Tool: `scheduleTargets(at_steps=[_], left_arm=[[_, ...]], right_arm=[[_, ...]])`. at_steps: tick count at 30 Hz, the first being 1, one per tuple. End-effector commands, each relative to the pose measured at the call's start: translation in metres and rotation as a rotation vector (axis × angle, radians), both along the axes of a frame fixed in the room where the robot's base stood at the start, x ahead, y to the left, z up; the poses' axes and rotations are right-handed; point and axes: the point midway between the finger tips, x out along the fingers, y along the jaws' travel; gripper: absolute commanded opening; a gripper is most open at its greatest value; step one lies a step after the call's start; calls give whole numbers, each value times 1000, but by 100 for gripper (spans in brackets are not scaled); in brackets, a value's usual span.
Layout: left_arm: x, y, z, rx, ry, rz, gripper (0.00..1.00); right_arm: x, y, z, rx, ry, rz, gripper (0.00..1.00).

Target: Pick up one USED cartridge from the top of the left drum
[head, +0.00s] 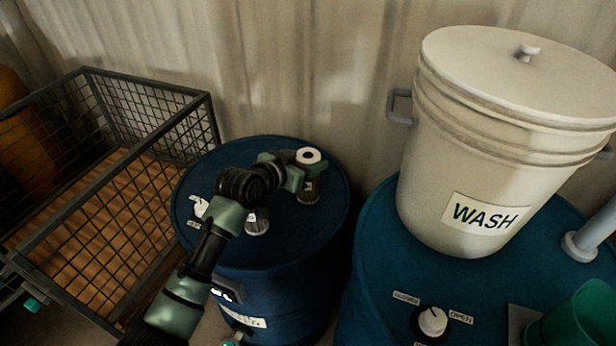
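The left drum (330,225) is blue and stands in the middle, left of the larger blue drum. On its top, a cartridge (308,157) with a white ring-shaped end and dark centre is at the far right side. Another grey cartridge (257,224) stands nearer the front, partly hidden by my arm. The labels on both are too small to read. My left gripper (297,170) is over the drum top, right at the white-ended cartridge, and hides part of it. Whether the fingers are closed on it does not show. My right gripper is not in view.
A white lidded WASH bucket (479,150) stands on the right drum (385,270), with an OPEN/CLOSED knob (432,321) and a green container (578,318) in front. A wire-mesh crate (150,90) stands at left. A small white fitting (200,206) is on the left drum's left edge.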

Motion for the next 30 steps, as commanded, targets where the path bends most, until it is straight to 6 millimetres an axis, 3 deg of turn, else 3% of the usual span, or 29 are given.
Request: scheduleTargets(at_steps=[1, 4, 14, 20, 26, 30], left_arm=[[0, 0, 0, 0, 0, 0, 28], [0, 0, 0, 0, 0, 0, 0], [0, 0, 2, -1, -3, 1, 0], [1, 0, 16, -1, -8, 0, 0], [1, 0, 52, -1, -10, -1, 0], [1, 0, 88, -1, -11, 0, 0]], right_arm=[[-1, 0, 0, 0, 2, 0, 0], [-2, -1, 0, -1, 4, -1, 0], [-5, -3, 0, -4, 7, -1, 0], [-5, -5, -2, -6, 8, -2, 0], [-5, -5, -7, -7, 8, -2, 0], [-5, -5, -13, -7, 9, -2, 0]])
